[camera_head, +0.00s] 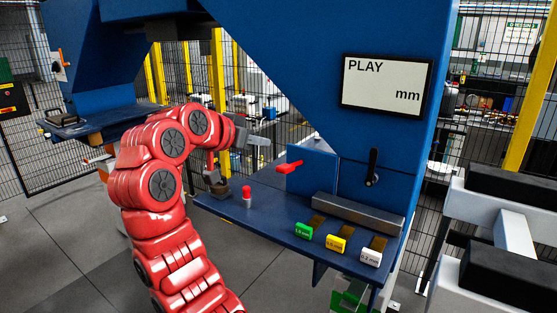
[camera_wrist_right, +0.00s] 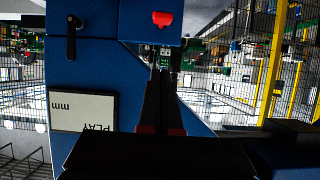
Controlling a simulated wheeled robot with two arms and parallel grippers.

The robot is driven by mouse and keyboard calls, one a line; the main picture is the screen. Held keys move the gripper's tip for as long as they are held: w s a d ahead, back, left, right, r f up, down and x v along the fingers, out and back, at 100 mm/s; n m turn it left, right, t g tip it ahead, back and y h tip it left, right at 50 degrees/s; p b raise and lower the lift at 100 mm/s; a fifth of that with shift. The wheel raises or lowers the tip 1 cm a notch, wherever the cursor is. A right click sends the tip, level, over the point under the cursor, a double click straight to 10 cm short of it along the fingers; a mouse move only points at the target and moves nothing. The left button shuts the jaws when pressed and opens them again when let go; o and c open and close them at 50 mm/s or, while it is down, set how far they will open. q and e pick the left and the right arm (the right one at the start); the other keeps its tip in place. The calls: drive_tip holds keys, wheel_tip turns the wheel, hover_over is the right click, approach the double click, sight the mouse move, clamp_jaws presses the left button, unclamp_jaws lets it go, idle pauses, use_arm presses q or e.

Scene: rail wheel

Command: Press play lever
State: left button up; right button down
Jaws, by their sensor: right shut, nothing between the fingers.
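A blue machine carries a screen (camera_head: 385,84) reading PLAY and mm. A black lever (camera_head: 372,167) hangs below the screen. A red lever (camera_head: 288,167) sticks out from a blue box left of it. I cannot tell by a label which is the play lever. My right gripper (camera_head: 264,141) is shut and empty, up and left of the red lever and apart from it. In the right wrist view, upside down, the shut fingers (camera_wrist_right: 160,98) point toward the red lever (camera_wrist_right: 162,18); the black lever (camera_wrist_right: 72,38) shows at left. My left gripper is not in view.
A blue shelf (camera_head: 275,217) below the levers holds a red knob (camera_head: 247,192) and green (camera_head: 304,231), yellow (camera_head: 337,243) and white (camera_head: 371,257) gauge tags beside a metal bar (camera_head: 357,211). Yellow posts and mesh fencing stand behind. A black-topped rack (camera_head: 515,186) stands at right.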

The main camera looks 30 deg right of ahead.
drive_tip(key=shift+d, duration=0.1)
drive_tip(key=p, duration=0.4)
hover_over(280, 170)
wheel_tip(280, 170, down, 4)
drive_tip(key=shift+d+r, duration=0.15)
drive_tip(key=shift+r, duration=0.1)
wheel_tip(280, 170, down, 2)
drive_tip(key=shift+w+d+f+p, duration=0.15)
drive_tip(key=shift+p, duration=0.25)
drive_tip(key=shift+a+f+p, duration=0.25)
drive_tip(key=shift+f+p, duration=0.05)
drive_tip(key=shift+f, duration=0.85)
